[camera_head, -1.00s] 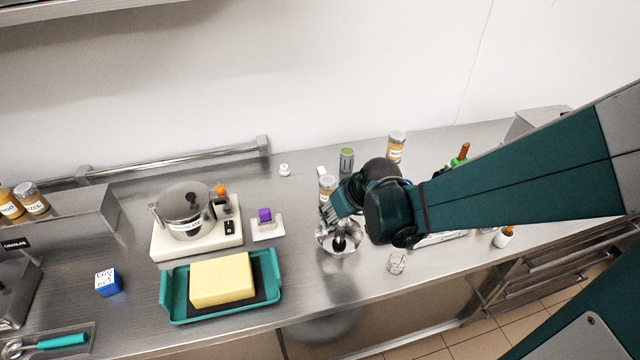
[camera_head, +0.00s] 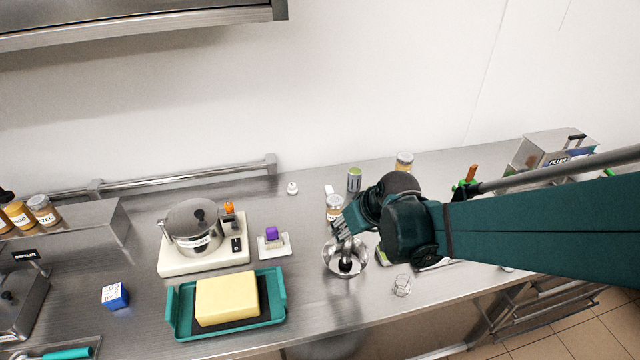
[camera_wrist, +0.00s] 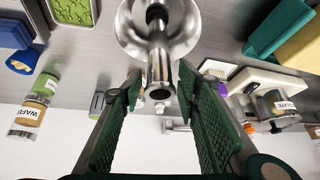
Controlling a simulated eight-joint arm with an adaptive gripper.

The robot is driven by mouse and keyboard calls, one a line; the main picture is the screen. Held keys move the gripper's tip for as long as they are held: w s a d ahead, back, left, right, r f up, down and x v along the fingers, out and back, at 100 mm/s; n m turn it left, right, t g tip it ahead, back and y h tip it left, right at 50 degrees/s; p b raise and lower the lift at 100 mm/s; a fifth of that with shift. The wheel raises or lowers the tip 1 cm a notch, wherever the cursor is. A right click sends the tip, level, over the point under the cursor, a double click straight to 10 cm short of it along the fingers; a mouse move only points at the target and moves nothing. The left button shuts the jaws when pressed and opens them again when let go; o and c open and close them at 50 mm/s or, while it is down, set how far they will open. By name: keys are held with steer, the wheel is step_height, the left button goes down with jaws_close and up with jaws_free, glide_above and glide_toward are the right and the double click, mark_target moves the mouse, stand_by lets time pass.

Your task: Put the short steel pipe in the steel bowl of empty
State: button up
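The steel bowl (camera_head: 331,262) stands on the counter near its front edge, right of the green tray. It fills the top of the wrist view (camera_wrist: 128,36). The short steel pipe (camera_wrist: 159,70) stands tilted with its far end inside the bowl and its open, flanged end toward my gripper. A dark round spot shows at its far end. My gripper (camera_wrist: 160,88) is open, with one finger on each side of the pipe and visible gaps between. In the head view my gripper (camera_head: 343,232) is just above the bowl and hides part of it.
A labelled jar (camera_head: 333,208) and a green-topped tin (camera_head: 354,179) stand close behind the bowl. A small clear glass (camera_head: 402,285) is to its right. Counter between tray and bowl is clear.

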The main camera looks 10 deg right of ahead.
steer(key=p+v, duration=0.1)
steer(key=v, duration=0.6)
steer(key=shift+r, duration=0.35)
steer(key=shift+s+d, duration=0.1)
stand_by(0.7)
steer(key=s+a+r+m+t+h, duration=0.1)
steer(key=s+r+m, duration=0.1)
steer(key=s+r, duration=0.5)
steer(key=shift+s+a+r+h, duration=0.25)
steer(key=shift+s+r+h, duration=0.15)
steer(key=shift+s, duration=1.3)
steer(key=shift+f, duration=0.1)
